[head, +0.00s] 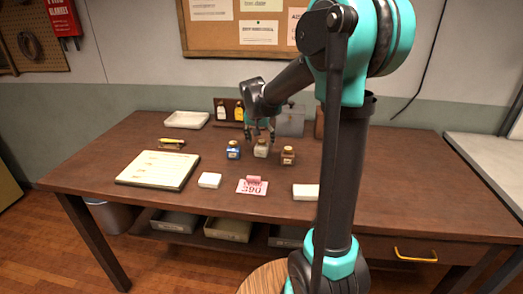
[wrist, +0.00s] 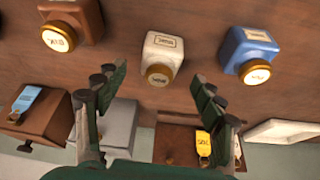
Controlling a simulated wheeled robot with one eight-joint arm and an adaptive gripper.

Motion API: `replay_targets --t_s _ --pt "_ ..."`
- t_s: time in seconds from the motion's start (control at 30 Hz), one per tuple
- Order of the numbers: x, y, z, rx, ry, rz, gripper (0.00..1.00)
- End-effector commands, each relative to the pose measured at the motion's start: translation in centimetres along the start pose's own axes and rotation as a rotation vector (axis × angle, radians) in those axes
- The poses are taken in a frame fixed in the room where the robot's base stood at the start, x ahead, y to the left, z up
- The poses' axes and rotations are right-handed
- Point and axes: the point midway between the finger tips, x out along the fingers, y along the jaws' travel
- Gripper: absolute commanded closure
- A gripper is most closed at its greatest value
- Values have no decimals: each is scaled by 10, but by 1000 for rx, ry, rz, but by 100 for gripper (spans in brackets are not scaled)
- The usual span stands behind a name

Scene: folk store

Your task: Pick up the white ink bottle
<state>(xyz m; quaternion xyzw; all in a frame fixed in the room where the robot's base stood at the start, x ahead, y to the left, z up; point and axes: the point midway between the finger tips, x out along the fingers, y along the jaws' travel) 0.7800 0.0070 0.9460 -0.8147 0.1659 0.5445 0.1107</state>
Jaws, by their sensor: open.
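The white ink bottle (head: 261,151) stands upright on the wooden table between a blue bottle (head: 233,151) and a brown bottle (head: 288,156). In the wrist view the white bottle (wrist: 163,52) has a gold cap and shows at the upper middle, just beyond the fingertips. My gripper (head: 259,132) hangs close above and behind the white bottle in the head view. In the wrist view my gripper (wrist: 156,80) is open, with its fingers spread to either side of the bottle's line and nothing between them. I cannot tell the exact gap to the bottle.
The blue bottle (wrist: 248,50) and brown bottle (wrist: 72,20) stand close on both sides. A price card (head: 252,186), white blocks (head: 209,180) and a notepad (head: 158,169) lie in front. A white tray (head: 187,119) and grey box (head: 291,122) stand behind.

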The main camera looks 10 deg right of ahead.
Motion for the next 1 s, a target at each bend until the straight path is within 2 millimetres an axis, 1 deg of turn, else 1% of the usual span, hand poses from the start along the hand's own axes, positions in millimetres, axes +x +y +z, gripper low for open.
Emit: replay_targets --t_s 0.07,0.3,0.4,0.5,0.7,0.77,1.0 --pt "5 0 0 0 0 0 31" --pt "38 0 3 1 0 0 31" --pt "48 0 3 1 0 0 31" --pt "52 0 3 0 0 0 31" --pt "52 0 4 0 0 0 31" --pt "52 0 4 0 0 0 37" --pt "52 0 4 0 0 0 67"
